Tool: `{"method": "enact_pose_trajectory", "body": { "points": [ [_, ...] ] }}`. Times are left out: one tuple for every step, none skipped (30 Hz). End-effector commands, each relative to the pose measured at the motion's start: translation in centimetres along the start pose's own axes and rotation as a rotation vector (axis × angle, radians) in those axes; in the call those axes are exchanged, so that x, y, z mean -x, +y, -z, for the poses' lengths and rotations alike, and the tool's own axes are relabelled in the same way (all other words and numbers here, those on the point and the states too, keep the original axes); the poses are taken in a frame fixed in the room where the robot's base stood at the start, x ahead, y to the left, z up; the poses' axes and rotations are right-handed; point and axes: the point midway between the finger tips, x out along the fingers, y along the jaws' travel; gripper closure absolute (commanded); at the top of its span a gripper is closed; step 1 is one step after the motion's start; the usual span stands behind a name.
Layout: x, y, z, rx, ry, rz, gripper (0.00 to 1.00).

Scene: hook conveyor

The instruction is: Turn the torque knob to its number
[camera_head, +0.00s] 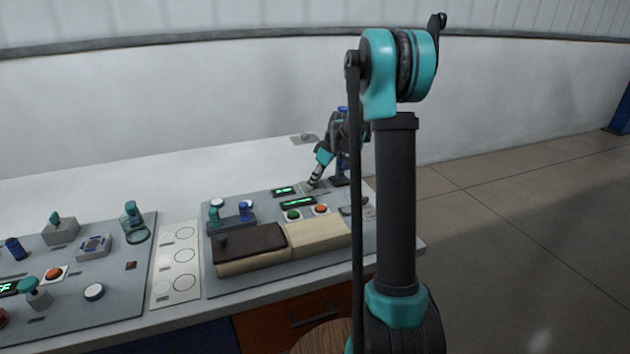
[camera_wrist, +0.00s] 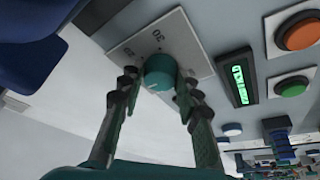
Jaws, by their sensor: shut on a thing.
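The torque knob (camera_wrist: 160,70) is a round teal knob on a pale square plate (camera_wrist: 190,38) with printed numbers; a 30 and what looks like a 20 can be read. My gripper (camera_wrist: 158,84) has one finger on each side of the knob and is shut on it. In the head view my gripper (camera_head: 314,182) is down at the back right of the right-hand panel, and the knob is hidden there. A dark display (camera_wrist: 238,84) with green digits sits beside the plate; its number is too blurred to read.
An orange button (camera_wrist: 298,32) and a green button (camera_wrist: 290,87) lie near the display. In the head view a wooden block (camera_head: 318,238) and a dark-topped block (camera_head: 250,245) lie at the panel's front. Another control panel (camera_head: 120,275) is at left.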

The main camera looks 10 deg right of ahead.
Motion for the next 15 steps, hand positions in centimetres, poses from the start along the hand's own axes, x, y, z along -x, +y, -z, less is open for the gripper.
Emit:
{"method": "enact_pose_trajectory", "body": {
  "points": [
    [0.01,-0.03,0.00,-0.009,0.000,-0.004,0.96],
    [0.01,-0.04,0.00,-0.016,0.000,-0.007,0.96],
    [0.01,-0.07,0.00,-0.028,0.000,-0.011,0.96],
    [0.01,-0.08,0.00,-0.039,0.000,-0.016,0.96],
    [0.00,-0.10,0.01,-0.051,0.000,-0.021,0.96],
    [0.00,-0.11,0.02,-0.071,0.001,-0.029,0.96],
    [-0.01,-0.11,0.03,-0.086,0.001,-0.036,0.96],
    [-0.01,-0.14,0.03,-0.104,0.000,-0.044,0.96],
    [-0.02,-0.18,0.02,-0.130,0.000,-0.054,0.96],
    [-0.01,-0.20,0.05,-0.150,0.000,-0.063,0.96],
    [-0.01,-0.22,0.07,-0.172,0.001,-0.072,0.96],
    [-0.01,-0.27,0.07,-0.203,0.000,-0.085,0.96],
    [0.00,-0.28,0.06,-0.228,0.000,-0.095,0.96],
    [0.00,-0.28,0.08,-0.253,0.000,-0.106,0.96],
    [-0.01,-0.29,0.09,-0.289,0.001,-0.120,0.96]
  ]
}}
